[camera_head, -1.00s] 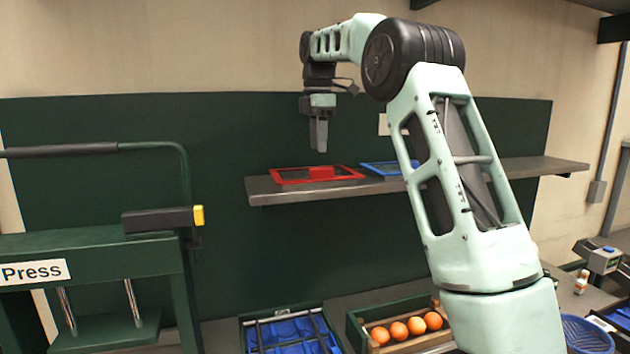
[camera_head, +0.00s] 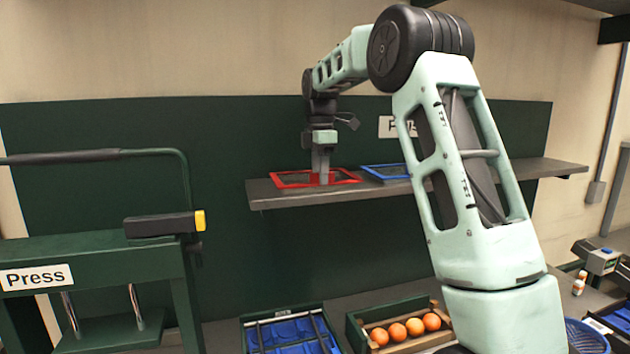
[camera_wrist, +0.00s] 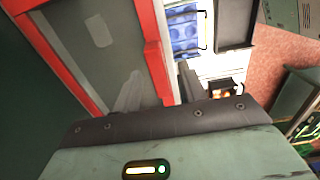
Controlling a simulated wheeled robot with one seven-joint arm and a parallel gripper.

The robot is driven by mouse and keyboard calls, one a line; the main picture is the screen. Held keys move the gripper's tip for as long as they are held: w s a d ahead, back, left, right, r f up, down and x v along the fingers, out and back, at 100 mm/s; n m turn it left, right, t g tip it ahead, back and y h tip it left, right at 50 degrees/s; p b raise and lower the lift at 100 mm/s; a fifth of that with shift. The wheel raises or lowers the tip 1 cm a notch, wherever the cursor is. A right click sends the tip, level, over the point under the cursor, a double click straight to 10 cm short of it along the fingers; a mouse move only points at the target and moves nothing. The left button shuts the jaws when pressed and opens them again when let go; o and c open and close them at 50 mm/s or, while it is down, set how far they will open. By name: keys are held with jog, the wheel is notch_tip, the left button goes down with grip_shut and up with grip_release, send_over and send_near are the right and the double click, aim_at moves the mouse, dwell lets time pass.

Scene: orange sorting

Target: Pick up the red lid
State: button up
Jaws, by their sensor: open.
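The red lid (camera_head: 285,180) is a flat red frame with a dark see-through panel and a raised red grip part at its middle. It lies on the grey wall shelf (camera_head: 400,189). My gripper (camera_head: 321,180) points straight down at the lid, with its fingers at the raised red part. The jaws are open; the head view does not show clearly whether they touch the lid. In the wrist view the red lid (camera_wrist: 156,60) fills the upper left, close to my gripper, and its fingertips are largely hidden.
A blue-framed lid (camera_head: 385,172) lies on the shelf to the right. Below stand a crate with a blue liner (camera_head: 290,335) and a crate with several oranges (camera_head: 397,333). A green press (camera_head: 90,255) stands at the left.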

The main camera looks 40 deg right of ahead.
grip_shut()
